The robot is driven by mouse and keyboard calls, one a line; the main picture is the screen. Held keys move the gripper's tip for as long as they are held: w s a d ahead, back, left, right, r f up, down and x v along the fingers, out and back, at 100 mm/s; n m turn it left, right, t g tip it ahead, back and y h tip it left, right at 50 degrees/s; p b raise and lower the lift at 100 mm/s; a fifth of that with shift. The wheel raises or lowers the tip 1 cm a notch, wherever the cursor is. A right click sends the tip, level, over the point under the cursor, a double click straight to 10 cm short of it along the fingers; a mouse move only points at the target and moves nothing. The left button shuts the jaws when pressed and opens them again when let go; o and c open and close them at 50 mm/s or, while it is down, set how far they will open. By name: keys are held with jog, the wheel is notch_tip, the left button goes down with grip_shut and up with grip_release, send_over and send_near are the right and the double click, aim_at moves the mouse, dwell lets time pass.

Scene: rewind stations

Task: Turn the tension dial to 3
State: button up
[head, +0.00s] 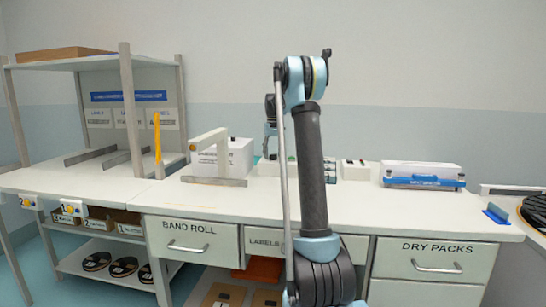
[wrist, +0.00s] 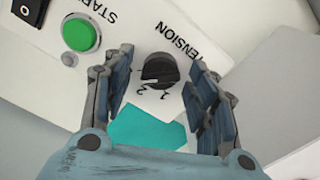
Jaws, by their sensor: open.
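In the wrist view, a black tension dial (wrist: 160,70) sits on a white panel (wrist: 118,20) under the partly covered word TENSION. The digits 1 and 2 show beside it; I do not see a 3, and I cannot tell which digit the dial points to. My gripper (wrist: 161,68) is open, with one finger on each side of the dial. I see no clear contact. In the head view my own arm hides the dial and most of my gripper.
A green START button (wrist: 81,35) and a black switch (wrist: 30,10) are on the same panel, left of the dial. A teal patch (wrist: 148,128) lies below it. On the counter (head: 110,186) stand a white box (head: 240,158) and a blue-edged carton (head: 422,175).

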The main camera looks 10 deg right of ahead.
notch_tip(320, 180, up, 12)
dwell(0.6)
